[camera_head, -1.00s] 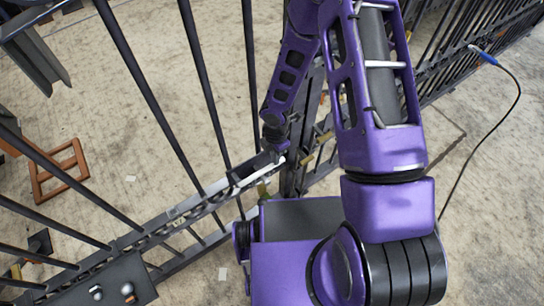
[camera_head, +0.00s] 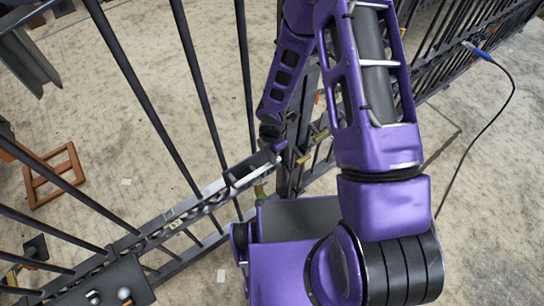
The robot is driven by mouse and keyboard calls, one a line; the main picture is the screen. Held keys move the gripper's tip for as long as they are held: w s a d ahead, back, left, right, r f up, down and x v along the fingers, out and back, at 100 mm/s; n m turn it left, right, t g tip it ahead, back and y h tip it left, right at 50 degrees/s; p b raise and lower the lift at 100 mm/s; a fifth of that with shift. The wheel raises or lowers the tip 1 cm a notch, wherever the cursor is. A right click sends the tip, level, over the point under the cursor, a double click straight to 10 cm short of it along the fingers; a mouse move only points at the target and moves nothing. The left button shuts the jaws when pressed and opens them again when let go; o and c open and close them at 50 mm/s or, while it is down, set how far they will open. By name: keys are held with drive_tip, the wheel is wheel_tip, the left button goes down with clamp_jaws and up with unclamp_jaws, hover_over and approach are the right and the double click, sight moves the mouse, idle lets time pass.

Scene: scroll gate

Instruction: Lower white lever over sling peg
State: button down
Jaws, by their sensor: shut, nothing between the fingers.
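My gripper (camera_head: 250,170) is at the middle of the picture, at the gate's dark horizontal rail (camera_head: 150,232). Its dark fingers are shut with nothing between them, and point down and left along the rail. A thin whitish bar, probably the white lever (camera_head: 213,188), lies along the rail just left of the fingertips. Its right part is hidden by the fingers, and I cannot tell whether they touch it. I cannot make out the sling peg. A small green and yellow piece (camera_head: 261,192) sits just below the gripper.
Dark upright gate bars (camera_head: 205,90) rise left of my gripper. A dark post (camera_head: 292,170) stands right of it. A dark box with round knobs (camera_head: 105,285) is at lower left. A brown wooden frame (camera_head: 55,175) lies on the floor. A blue-tipped cable (camera_head: 500,110) hangs at right.

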wheel_tip(320, 180, up, 17)
drive_tip(key=p, duration=0.5)
drive_tip(key=shift+r, duration=0.15)
drive_tip(key=shift+s, duration=0.2)
